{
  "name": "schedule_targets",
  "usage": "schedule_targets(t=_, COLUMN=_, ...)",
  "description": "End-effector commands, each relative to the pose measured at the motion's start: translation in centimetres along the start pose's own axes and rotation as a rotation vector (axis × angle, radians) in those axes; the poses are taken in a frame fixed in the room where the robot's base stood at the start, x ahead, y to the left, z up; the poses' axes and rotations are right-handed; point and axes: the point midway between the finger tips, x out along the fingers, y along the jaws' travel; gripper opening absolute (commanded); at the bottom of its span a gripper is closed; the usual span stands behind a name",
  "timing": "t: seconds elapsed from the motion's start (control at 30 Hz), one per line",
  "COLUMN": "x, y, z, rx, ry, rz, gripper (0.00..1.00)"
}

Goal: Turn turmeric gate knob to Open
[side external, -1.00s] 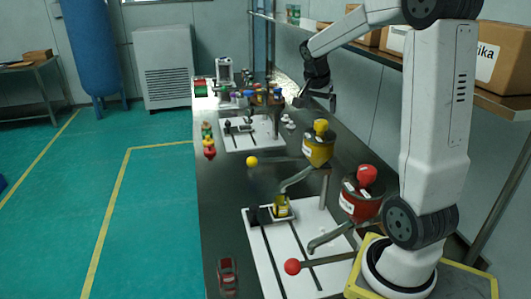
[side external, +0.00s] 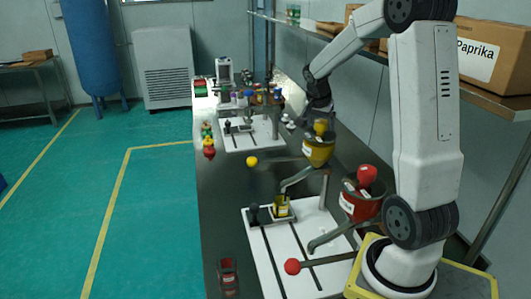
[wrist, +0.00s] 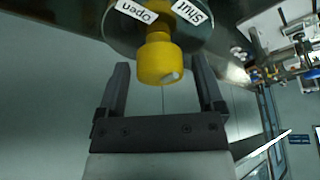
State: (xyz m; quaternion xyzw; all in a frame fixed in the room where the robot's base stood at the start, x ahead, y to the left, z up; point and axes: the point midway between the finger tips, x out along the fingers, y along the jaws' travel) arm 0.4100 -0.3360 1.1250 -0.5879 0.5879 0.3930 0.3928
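The yellow hopper (side external: 317,154), which I take as the turmeric one, stands at mid-bench in the side view with its yellow knob (side external: 320,128) on top. In the wrist view the yellow knob (wrist: 156,60) shows close up, with a pale mark on its end. White labels reading Open (wrist: 137,10) and Shut (wrist: 190,12) sit on the lid behind it. My gripper (wrist: 162,78) is open, its two dark fingers on either side of the knob, with gaps visible. In the side view my gripper (side external: 318,112) is right by the knob. Which label the knob points to is unclear.
A red hopper (side external: 358,207) with a red knob (side external: 366,174) stands nearer my base. Levers end in a yellow ball (side external: 252,161) and a red ball (side external: 292,267). A shelf (side external: 490,97) with boxes runs above.

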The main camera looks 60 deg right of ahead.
Motion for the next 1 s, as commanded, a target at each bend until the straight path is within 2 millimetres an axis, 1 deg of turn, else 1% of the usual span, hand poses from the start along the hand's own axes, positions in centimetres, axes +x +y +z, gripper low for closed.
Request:
schedule_targets(t=0.03, x=-0.02, y=-0.01, z=0.00, rx=0.000, ry=0.000, rz=0.000, gripper=0.68)
schedule_targets(t=0.07, x=-0.02, y=-0.01, z=0.00, rx=0.000, ry=0.000, rz=0.000, gripper=0.58)
schedule_targets(t=0.1, x=-0.03, y=-0.01, z=0.00, rx=0.000, ry=0.000, rz=0.000, gripper=0.45)
schedule_targets(t=0.17, x=-0.03, y=-0.01, z=0.00, rx=0.000, ry=0.000, rz=0.000, gripper=0.26)
schedule_targets(t=0.2, x=-0.04, y=-0.01, z=0.00, rx=0.000, ry=0.000, rz=0.000, gripper=0.14)
schedule_targets(t=0.23, x=-0.04, y=-0.01, z=0.00, rx=0.000, ry=0.000, rz=0.000, gripper=0.04)
schedule_targets(t=0.27, x=-0.04, y=-0.02, z=0.00, rx=0.000, ry=0.000, rz=0.000, gripper=0.02)
schedule_targets(t=0.67, x=-0.09, y=0.00, z=-0.02, rx=-0.043, ry=0.000, rz=-0.019, gripper=0.02)
schedule_targets(t=1.0, x=-0.07, y=0.10, z=-0.05, rx=-0.185, ry=0.001, rz=-0.079, gripper=0.02)
